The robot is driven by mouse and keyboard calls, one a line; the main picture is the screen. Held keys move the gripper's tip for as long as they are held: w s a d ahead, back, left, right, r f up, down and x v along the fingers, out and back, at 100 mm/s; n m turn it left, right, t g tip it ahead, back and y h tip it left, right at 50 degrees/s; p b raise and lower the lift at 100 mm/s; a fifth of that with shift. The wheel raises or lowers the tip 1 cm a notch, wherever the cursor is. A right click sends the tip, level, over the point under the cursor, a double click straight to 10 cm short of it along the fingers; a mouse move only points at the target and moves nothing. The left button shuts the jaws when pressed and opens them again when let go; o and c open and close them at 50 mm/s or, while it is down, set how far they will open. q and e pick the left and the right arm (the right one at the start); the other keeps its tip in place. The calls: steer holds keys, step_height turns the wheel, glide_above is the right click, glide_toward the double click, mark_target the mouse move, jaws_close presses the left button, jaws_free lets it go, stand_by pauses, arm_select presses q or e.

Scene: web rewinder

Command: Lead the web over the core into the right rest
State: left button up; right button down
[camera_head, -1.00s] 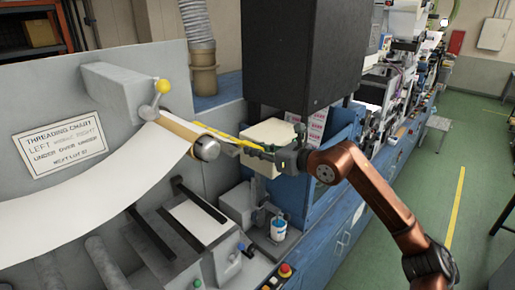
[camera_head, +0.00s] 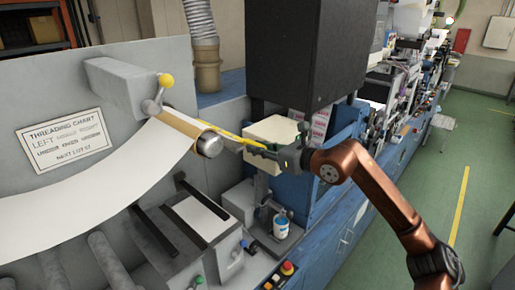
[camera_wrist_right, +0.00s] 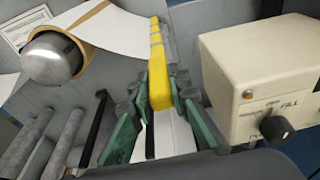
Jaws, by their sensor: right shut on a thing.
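The white web (camera_head: 110,185) sweeps up from the left to the tan core (camera_head: 180,122), which has a shiny metal end cap (camera_head: 209,144). The wrist view also shows the web (camera_wrist_right: 122,32) beside the core (camera_wrist_right: 88,20) and reaching toward a yellow bar (camera_wrist_right: 157,62). My right gripper (camera_head: 262,150) is right of the core, shut on the yellow bar, which runs between its green-padded fingers (camera_wrist_right: 158,102). In the head view the bar (camera_head: 222,133) extends back toward the core. I cannot make out which part is the right rest. My left gripper is out of view.
A cream control box (camera_head: 272,131) with a knob (camera_wrist_right: 277,128) stands close beside my right gripper. A large black cabinet (camera_head: 305,55) hangs above. A yellow-knobbed lever (camera_head: 165,81) is by the core. Grey rollers (camera_head: 105,258) and a blue-white can (camera_head: 281,226) lie below.

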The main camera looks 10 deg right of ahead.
steer(key=shift+f, duration=0.1)
steer(key=shift+f+b, duration=0.7)
steer(key=c, duration=1.7)
jaws_free()
steer(key=shift+c, duration=0.2)
